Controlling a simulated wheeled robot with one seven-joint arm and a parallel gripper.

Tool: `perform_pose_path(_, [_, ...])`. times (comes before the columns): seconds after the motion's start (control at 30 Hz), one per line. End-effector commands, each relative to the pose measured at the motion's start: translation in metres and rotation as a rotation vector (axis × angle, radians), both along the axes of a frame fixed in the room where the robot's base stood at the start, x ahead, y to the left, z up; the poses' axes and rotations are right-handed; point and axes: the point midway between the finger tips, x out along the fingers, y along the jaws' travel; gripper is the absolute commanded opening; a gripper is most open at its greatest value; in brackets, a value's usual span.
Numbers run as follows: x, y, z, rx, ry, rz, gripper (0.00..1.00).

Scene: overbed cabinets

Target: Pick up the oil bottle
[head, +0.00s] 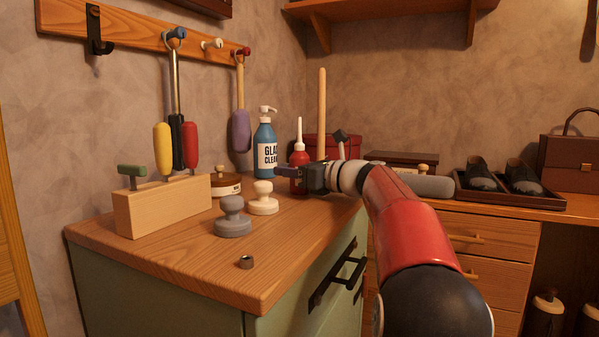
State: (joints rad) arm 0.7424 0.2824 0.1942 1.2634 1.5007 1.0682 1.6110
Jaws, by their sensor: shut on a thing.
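My gripper (300,175) reaches in from the right and is shut on the bottle's lower body. The jaws hide part of the bottle, and I cannot tell whether its base touches the wood.
A blue glass cleaner bottle (265,147) stands just left of the oil bottle. A cream knob (262,199), a grey knob (232,217), a round tin (225,186) and a tool block (165,205) are further left. A wooden rod (322,115) rises behind. The front top is mostly clear.

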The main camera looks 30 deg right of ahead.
Motion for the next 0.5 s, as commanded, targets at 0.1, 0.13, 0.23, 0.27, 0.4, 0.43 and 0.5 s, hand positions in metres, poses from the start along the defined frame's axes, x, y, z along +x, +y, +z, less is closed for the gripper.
perform_pose_path(0.1, [0.000, 0.000, 0.000, 0.000, 0.000, 0.000, 0.04])
perform_pose_path(0.13, [0.000, 0.000, 0.000, -0.001, 0.000, 0.000, 0.04])
perform_pose_path(0.23, [0.000, 0.000, 0.000, 0.000, 0.000, 0.000, 0.04])
perform_pose_path(0.27, [0.000, 0.000, 0.001, -0.001, 0.000, 0.000, 0.04])
perform_pose_path(0.4, [0.000, 0.000, 0.007, -0.001, -0.002, 0.000, 0.04])
perform_pose_path(0.43, [0.000, 0.000, 0.010, -0.001, -0.002, 0.000, 0.04])
perform_pose_path(0.5, [0.000, 0.000, 0.018, -0.001, -0.003, 0.000, 0.04])
